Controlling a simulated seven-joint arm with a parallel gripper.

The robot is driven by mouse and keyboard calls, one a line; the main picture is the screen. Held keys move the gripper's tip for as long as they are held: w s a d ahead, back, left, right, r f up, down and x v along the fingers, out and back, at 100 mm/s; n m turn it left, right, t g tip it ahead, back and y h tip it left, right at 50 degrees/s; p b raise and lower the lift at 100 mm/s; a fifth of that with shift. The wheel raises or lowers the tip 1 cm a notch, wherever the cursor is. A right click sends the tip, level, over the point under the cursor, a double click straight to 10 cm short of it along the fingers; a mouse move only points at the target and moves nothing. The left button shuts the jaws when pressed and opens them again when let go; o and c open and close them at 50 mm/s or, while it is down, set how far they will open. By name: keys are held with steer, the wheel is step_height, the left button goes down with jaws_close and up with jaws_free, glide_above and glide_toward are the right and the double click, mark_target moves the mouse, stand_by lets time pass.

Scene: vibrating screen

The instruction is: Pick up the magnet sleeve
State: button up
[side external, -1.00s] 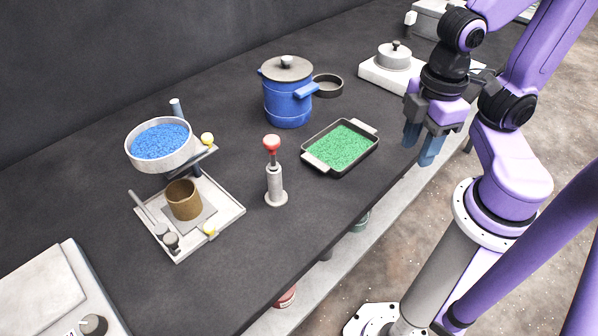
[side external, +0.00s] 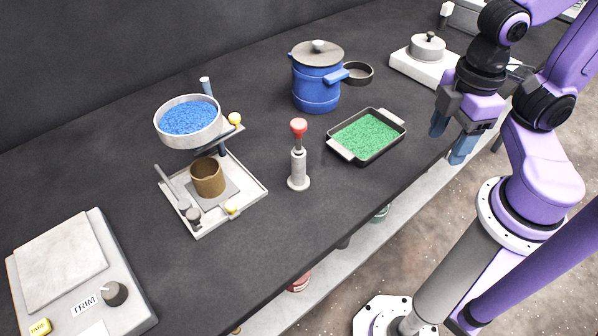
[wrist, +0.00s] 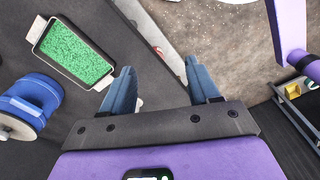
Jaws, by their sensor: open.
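The likely magnet sleeve (side external: 298,168) is a grey upright cylinder on a round foot, with a red knob on a dark stem at its top. It stands on the dark bench, left of the green-filled tray, in the side view. I do not see it in the wrist view. My gripper (side external: 449,143) is open and empty, with blue fingers pointing down near the bench's front edge, right of the tray and well away from the sleeve. In the wrist view, my gripper (wrist: 160,72) has its fingers spread apart over the bench edge and floor.
The tray of green granules (side external: 335,150) lies between my gripper and the sleeve. A blue lidded pot (side external: 316,90) stands behind. At left are a raised pan of blue granules (side external: 160,128), a brown cup (side external: 208,180) on a white base, and a scale (side external: 125,312).

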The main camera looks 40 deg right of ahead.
steer(key=s+a+f+m+t+y, duration=0.1)
steer(key=a+f+m+y, duration=0.2)
steer(key=a, duration=0.7)
steer(key=a+f+m+y, duration=0.2)
steer(key=a+m+y, duration=0.1)
steer(key=a, duration=0.7)
steer(key=m+t+h, duration=0.6)
steer(key=t, duration=0.6)
glide_toward(301, 155)
steer(key=x, duration=0.7)
steer(key=shift+w+f, duration=0.2)
steer(key=shift+w, duration=0.1)
steer(key=shift+f+x, duration=0.25)
steer(key=shift+x, duration=2.4)
steer(key=shift+s, duration=0.1)
steer(key=c, duration=1)
